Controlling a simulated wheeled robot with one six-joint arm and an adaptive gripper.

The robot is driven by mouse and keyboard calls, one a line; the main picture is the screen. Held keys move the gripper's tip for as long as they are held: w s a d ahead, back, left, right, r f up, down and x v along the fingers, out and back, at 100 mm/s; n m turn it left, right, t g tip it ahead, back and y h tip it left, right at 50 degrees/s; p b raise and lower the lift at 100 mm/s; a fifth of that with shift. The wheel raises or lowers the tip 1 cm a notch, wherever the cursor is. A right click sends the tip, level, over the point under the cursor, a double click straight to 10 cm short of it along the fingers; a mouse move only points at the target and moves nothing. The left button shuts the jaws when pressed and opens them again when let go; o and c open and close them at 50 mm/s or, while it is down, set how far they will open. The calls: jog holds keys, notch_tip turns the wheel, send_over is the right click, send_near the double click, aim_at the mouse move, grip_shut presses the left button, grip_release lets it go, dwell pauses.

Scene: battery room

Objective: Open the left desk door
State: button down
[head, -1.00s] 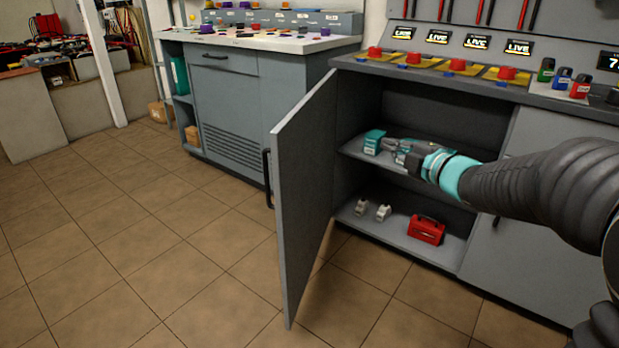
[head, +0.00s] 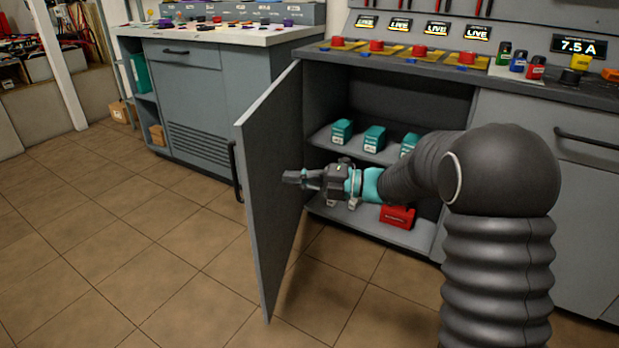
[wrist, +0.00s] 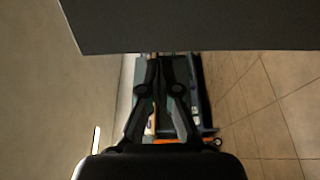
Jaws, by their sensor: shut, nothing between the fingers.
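The left desk door (head: 268,195) stands swung out from the desk, its inner side toward the open compartment. Its black bar handle (head: 235,170) is on the outer side, at the free edge. My gripper (head: 288,177) is shut and empty. It points left at the door's inner side, in front of the compartment; I cannot tell whether the tips touch the door. In the wrist view the closed fingers (wrist: 162,70) point up the picture, below a dark grey slab that I cannot identify for certain.
Inside the compartment are teal boxes (head: 374,138) on the shelf and a red case (head: 397,217) below. A right desk door (head: 560,185) is closed. Another grey cabinet (head: 205,95) stands to the left. The tiled floor (head: 130,250) before the door is clear.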

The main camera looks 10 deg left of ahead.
aim_at(251, 173)
jog(key=a, duration=0.7)
jog(key=shift+w+a+p, duration=0.1)
jog(key=shift+a+p, duration=0.1)
jog(key=shift+p, duration=0.15)
